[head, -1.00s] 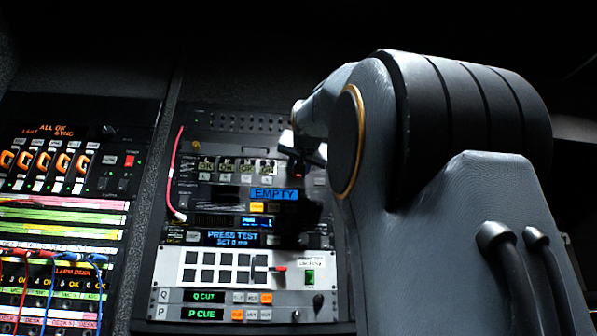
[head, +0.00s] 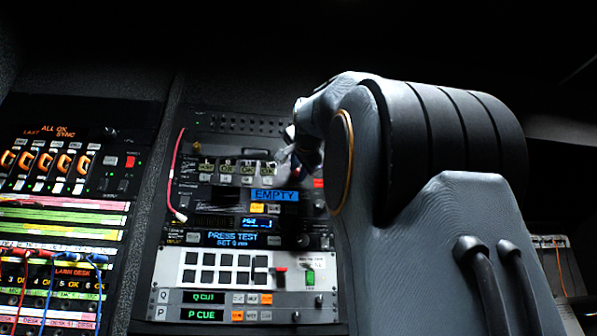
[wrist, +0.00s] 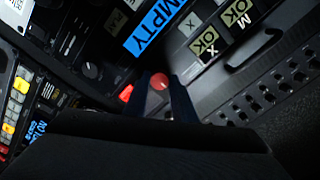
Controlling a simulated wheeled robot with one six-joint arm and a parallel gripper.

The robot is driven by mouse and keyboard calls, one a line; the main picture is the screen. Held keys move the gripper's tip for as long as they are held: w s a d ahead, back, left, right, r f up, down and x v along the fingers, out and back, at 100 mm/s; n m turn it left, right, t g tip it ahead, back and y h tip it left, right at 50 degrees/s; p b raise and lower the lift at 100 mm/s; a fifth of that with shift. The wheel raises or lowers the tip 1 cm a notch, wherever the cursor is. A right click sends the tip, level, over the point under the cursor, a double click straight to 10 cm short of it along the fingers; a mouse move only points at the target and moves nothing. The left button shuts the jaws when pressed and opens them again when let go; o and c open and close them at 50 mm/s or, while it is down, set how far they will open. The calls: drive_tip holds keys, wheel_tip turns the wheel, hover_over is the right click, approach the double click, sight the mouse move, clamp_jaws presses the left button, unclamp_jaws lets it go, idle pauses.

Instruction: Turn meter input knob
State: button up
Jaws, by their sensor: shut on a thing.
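The knob has a round red cap (wrist: 160,82) and sits on the dark rack panel in the wrist view. My gripper (wrist: 163,95) has one dark finger on each side of it and is shut on it. No label for this knob can be read. In the head view my gripper (head: 288,155) is at the upper right of the rack, by the row of lit OK keys (head: 236,167).
The blue EMPTY display (head: 274,196) is just below my gripper. A red button (head: 319,183) is close by on the right. A pink cable (head: 173,175) hangs at the rack's left side. Patch cords (head: 45,265) hang on the left rack.

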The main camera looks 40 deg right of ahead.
idle(0.4)
drive_tip(key=o, duration=1.1)
drive_tip(key=shift+c, duration=0.2)
drive_tip(key=shift+s, duration=0.1)
drive_tip(key=b+v, duration=0.3)
drive_tip(key=v, duration=0.4)
drive_tip(key=shift+s+a, duration=0.2)
drive_tip(key=shift+s, duration=0.05)
